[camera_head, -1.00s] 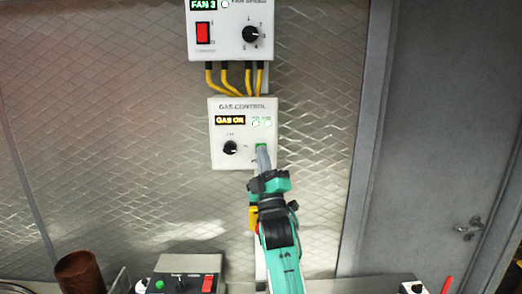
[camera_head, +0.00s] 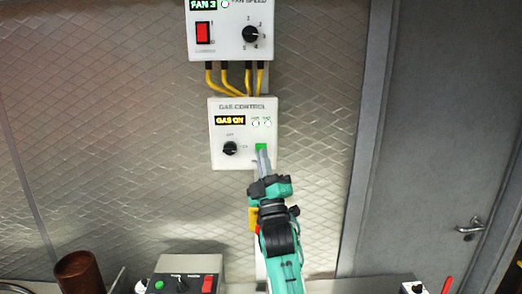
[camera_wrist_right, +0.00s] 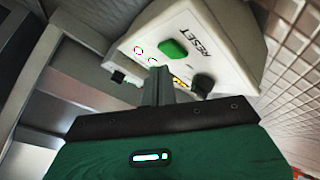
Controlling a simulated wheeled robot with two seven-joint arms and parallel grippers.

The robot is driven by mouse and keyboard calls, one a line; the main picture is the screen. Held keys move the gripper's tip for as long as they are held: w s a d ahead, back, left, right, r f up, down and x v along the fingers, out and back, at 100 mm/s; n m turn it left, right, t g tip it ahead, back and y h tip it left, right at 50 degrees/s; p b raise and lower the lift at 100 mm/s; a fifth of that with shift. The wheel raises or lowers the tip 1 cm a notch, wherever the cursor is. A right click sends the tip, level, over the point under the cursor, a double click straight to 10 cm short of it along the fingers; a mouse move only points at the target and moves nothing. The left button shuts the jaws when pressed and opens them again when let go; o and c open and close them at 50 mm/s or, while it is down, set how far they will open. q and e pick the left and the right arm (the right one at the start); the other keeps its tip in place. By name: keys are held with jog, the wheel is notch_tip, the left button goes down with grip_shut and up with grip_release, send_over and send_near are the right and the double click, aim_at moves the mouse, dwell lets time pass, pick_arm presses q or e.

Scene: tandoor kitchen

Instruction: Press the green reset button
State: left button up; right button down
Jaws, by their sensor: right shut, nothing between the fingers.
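The green reset button (camera_head: 261,147) is on the lower right of the white gas control box (camera_head: 217,160). The box's display reads GAS ON, and a black knob (camera_head: 230,148) is left of the button. My right gripper (camera_head: 263,152) is shut and empty, its tips just below the button in the head view. In the right wrist view the green button (camera_wrist_right: 173,50) shows whole under the word RESET, beyond the shut fingertips (camera_wrist_right: 159,70), with a small gap visible between them. My left gripper is not in view.
A fan box (camera_head: 218,48) with a red switch hangs above, joined by yellow cables (camera_head: 235,82). Below are a grey control box (camera_head: 190,266) and a rusty brown cylinder (camera_head: 80,272). A grey door (camera_head: 440,130) is at the right.

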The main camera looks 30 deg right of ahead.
jog(key=s+a, duration=0.1)
jog(key=s, duration=0.1)
jog(key=s+a, duration=0.1)
jog(key=s, duration=0.1)
jog(key=shift+a, duration=0.2)
dwell(0.8)
